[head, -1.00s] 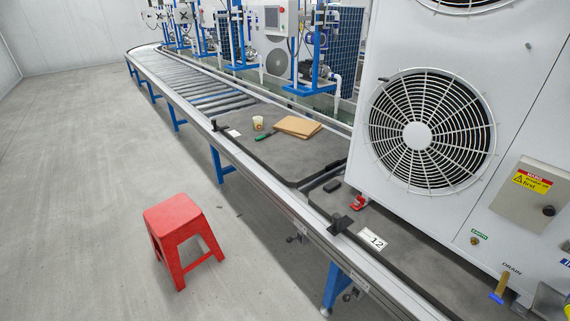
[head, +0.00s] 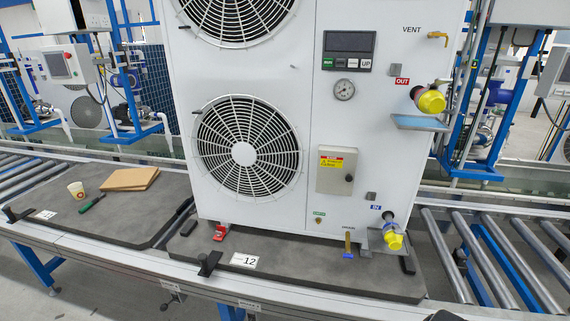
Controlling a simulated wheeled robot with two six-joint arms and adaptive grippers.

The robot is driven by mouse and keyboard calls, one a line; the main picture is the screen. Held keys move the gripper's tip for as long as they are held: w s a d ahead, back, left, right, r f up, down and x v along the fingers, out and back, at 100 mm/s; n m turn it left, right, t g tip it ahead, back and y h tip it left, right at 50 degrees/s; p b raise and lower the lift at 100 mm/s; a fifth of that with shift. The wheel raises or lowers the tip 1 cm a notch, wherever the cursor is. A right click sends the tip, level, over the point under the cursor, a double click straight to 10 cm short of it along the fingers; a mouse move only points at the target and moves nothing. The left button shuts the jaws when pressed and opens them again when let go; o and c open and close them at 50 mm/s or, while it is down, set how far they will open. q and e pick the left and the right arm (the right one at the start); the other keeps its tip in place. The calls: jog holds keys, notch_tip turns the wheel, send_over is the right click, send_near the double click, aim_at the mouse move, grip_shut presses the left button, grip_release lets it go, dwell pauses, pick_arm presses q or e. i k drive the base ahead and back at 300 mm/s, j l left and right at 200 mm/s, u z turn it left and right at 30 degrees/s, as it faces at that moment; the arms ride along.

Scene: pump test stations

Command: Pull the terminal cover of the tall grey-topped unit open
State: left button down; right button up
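A tall white unit (head: 300,120) with two fans stands on a dark pallet at the middle of the head view. Its top is cut off by the picture's upper edge, so I cannot see its colour. A small beige-grey terminal cover (head: 336,184) with a red and yellow warning label sits low on its front, right of the lower fan.
Yellow-capped ports (head: 431,102) and a blue-grey shelf (head: 420,123) stick out at the unit's right. A lower yellow-capped port (head: 393,241) is below. Bare rollers (head: 485,255) lie right.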

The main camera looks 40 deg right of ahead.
aim_at(336, 166)
jog(key=z, duration=1.6)
